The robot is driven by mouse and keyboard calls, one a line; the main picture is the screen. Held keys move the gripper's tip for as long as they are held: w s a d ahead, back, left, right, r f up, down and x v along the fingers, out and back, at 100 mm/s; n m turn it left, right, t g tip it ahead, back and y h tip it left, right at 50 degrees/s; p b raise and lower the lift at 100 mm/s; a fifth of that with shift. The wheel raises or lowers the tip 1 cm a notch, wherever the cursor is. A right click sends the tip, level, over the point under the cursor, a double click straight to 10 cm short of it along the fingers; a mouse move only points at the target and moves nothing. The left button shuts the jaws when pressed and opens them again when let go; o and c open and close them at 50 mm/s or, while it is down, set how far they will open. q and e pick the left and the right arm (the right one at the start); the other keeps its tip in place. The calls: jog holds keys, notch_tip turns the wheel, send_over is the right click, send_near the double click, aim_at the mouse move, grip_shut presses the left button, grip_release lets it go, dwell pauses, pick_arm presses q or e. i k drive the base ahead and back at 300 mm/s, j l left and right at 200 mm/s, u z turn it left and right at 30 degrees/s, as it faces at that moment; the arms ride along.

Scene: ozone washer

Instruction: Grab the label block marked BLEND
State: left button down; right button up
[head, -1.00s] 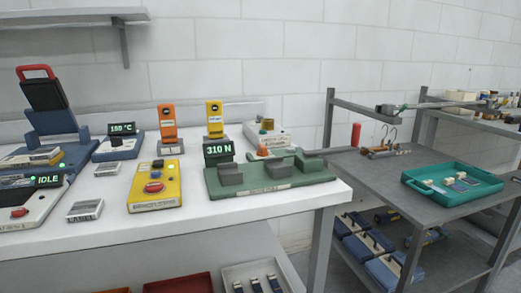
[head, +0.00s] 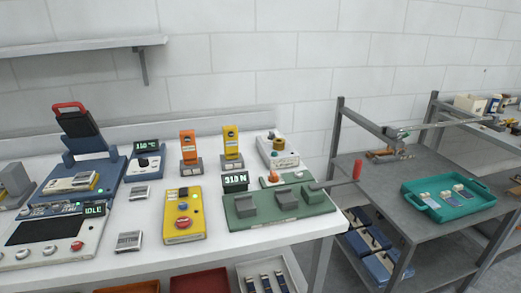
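Two small light-grey blocks with lettered faces lie on the white table, left of the yellow control box. The nearer block (head: 129,241) is by the table's front, and the farther block (head: 139,192) lies behind it. Their lettering is too small to read, so I cannot tell whether either is marked BLEND. Neither of my grippers shows in the head view.
The yellow box (head: 184,213) and green press fixture (head: 279,205) stand right of the blocks. A control panel (head: 50,233) and blue device (head: 88,160) stand left. A teal tray (head: 447,199) sits on the grey rack. Bare tabletop surrounds the blocks.

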aim_at(84, 178)
jog(key=u, duration=1.3)
jog(key=i+l, duration=0.6)
